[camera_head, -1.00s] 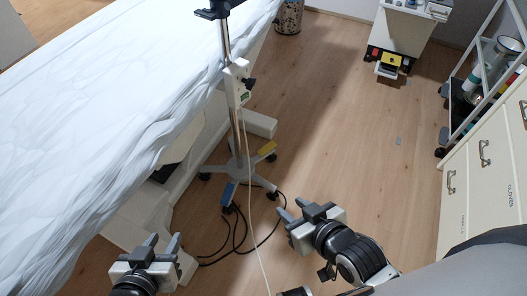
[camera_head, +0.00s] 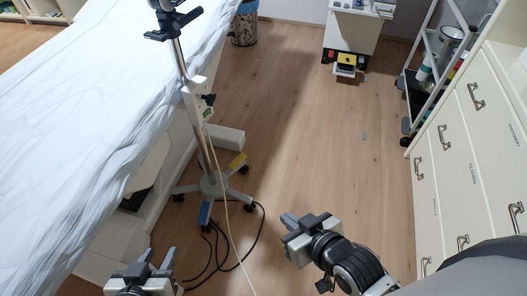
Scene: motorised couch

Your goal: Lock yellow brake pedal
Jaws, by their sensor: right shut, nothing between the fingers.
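A blue pedal (camera_head: 205,213) is on another leg of that base. A second yellow piece (camera_head: 346,57) shows low on the white cabinet at the back, between dark and red parts; I cannot tell its state. My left gripper (camera_head: 158,257) is open and empty at the bottom left, in front of the stand. My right gripper (camera_head: 288,220) is shut and empty, to the right of the stand. Neither gripper touches a pedal.
The couch (camera_head: 85,120) under a white sheet fills the left. Black cables (camera_head: 237,262) lie on the floor by the stand, and a pale cord hangs from it. A shelf trolley (camera_head: 425,75) and drawers (camera_head: 470,170) line the right.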

